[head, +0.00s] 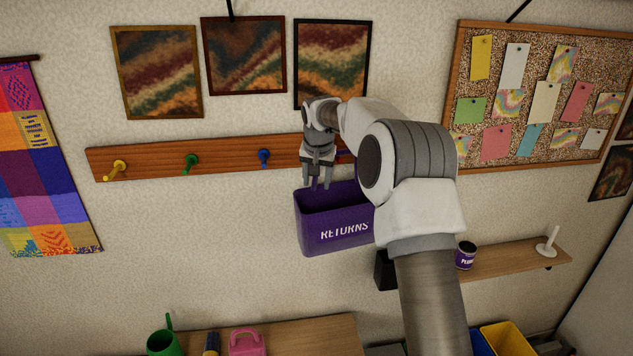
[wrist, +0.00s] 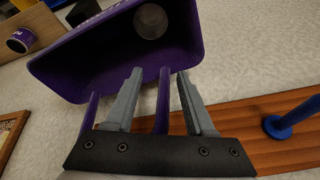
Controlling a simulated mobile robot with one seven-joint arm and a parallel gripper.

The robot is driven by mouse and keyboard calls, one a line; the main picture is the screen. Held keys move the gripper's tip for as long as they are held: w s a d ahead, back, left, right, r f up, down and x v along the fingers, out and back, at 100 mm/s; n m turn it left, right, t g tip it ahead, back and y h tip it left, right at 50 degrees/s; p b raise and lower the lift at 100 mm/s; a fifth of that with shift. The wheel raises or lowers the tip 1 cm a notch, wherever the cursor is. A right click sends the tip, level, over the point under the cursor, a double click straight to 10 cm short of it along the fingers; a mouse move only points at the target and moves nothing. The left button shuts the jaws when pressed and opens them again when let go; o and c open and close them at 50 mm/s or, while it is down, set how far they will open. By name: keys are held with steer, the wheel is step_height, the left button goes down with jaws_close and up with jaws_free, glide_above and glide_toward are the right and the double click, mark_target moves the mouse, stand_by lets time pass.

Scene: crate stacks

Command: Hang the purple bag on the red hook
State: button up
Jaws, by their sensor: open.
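The purple bag (head: 335,231), marked RETURNS, is against the wall below the wooden hook rail, tilted in the picture. My gripper (head: 320,186) is above its left rim, fingers pointing down. In the wrist view the fingers of my gripper (wrist: 158,76) are open, apart on either side of a purple strap. The open mouth of the purple bag (wrist: 95,62) lies beyond the fingertips. I cannot tell whether the strap rests on a hook.
The wooden rail (head: 220,149) carries a yellow hook (head: 117,168), a green hook (head: 190,161) and a blue hook (head: 264,157). A round grey thing (wrist: 150,20) shows inside the bag. A shelf (head: 510,258) is at lower right. The wall left of the bag is clear.

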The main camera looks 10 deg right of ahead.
steer(key=d+b+v, duration=0.1)
steer(key=b+v, duration=0.1)
steer(key=v, duration=1.5)
steer(key=s+a+r+n, duration=0.1)
steer(key=s+r, duration=0.1)
steer(key=s, duration=0.7)
steer(key=s+f+n+b, duration=0.1)
steer(key=s+f, duration=0.4)
steer(key=s, duration=0.5)
steer(key=s+d+f+n+b, duration=0.1)
steer(key=s+f, duration=0.4)
steer(key=s, duration=0.5)
steer(key=s+d+f+n+t+b, duration=0.1)
steer(key=s+f, duration=0.5)
steer(key=s, duration=0.5)
